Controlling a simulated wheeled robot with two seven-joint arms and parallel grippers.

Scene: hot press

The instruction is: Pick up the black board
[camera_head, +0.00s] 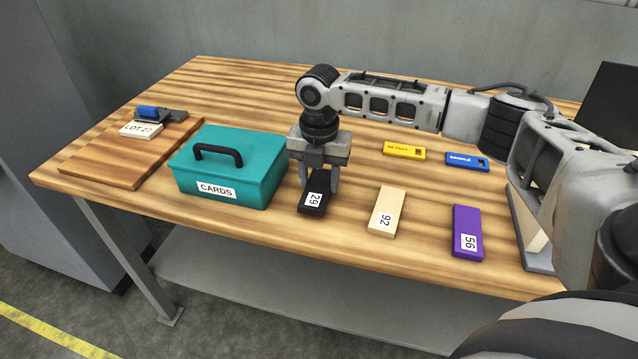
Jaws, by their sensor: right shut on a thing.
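The black board (313,203) with a white label "29" lies on the wooden table, just right of the teal box. My right gripper (318,186) points straight down over it, its fingers shut on the far part of the board. The fingers and the gripper body hide part of the board's far end. The board looks to be at table level; I cannot tell whether it is lifted. My left gripper is not in view.
A teal box (262,178) marked "CARDS" stands close left. A cream board (387,211) and a purple board (467,232) lie to the right. Yellow (404,152) and blue (467,162) tags lie behind. A wooden tray (110,165) with a clipped "LOT 27" label is far left.

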